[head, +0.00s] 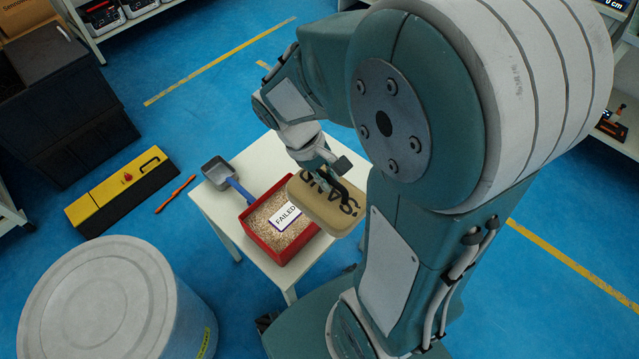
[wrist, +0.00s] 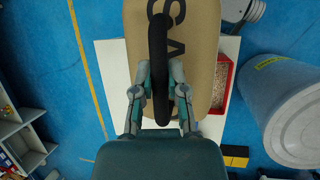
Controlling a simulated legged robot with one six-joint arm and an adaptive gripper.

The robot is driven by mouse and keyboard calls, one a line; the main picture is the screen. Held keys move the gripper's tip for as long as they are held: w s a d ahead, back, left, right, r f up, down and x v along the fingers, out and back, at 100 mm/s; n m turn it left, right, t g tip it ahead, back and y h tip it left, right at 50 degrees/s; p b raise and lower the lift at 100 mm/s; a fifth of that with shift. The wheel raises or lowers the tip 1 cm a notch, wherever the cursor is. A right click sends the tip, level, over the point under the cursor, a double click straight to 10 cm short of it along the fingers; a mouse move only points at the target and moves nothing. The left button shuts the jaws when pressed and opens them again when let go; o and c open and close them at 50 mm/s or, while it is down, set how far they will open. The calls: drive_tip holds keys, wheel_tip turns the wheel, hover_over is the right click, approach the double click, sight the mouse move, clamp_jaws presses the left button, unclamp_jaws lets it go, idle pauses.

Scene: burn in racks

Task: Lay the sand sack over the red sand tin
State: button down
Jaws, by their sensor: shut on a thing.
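The tan sand sack (head: 312,203), with black letters and a dark handle, hangs from my gripper (head: 328,180), which is shut on its handle. In the wrist view the sack (wrist: 196,68) fills the middle, and my gripper (wrist: 159,88) closes on the black handle (wrist: 158,60) from both sides. The red sand tin (head: 264,246) stands on the white table and holds grainy sand with a "FAILED" label (head: 285,217) on it. The sack is beside the tin, to its right in the head view, and covers part of its right edge. In the wrist view the tin (wrist: 229,84) shows right of the sack.
A grey scoop with a blue handle (head: 236,190) lies at the tin's far left corner. A large grey drum (head: 100,300) stands at left front. A yellow and black case (head: 125,190) and an orange tool (head: 175,194) lie on the floor.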

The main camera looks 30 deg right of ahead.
sight(294, 178)
drive_tip(key=w+a+f, duration=0.1)
drive_tip(key=w, duration=0.1)
drive_tip(key=w+a+f, duration=0.1)
drive_tip(key=w+a, duration=0.1)
drive_tip(key=w+a+f, duration=0.1)
drive_tip(key=w+a, duration=0.1)
drive_tip(key=w+a+f, duration=0.1)
drive_tip(key=w+f, duration=0.3)
drive_tip(key=f, duration=0.5)
drive_tip(key=shift+w+a, duration=0.3)
drive_tip(key=shift+w, duration=0.05)
drive_tip(key=shift+a+f, duration=0.1)
drive_tip(key=shift+f, duration=0.35)
drive_tip(key=c, duration=0.7)
unclamp_jaws()
drive_tip(key=shift+o, duration=0.2)
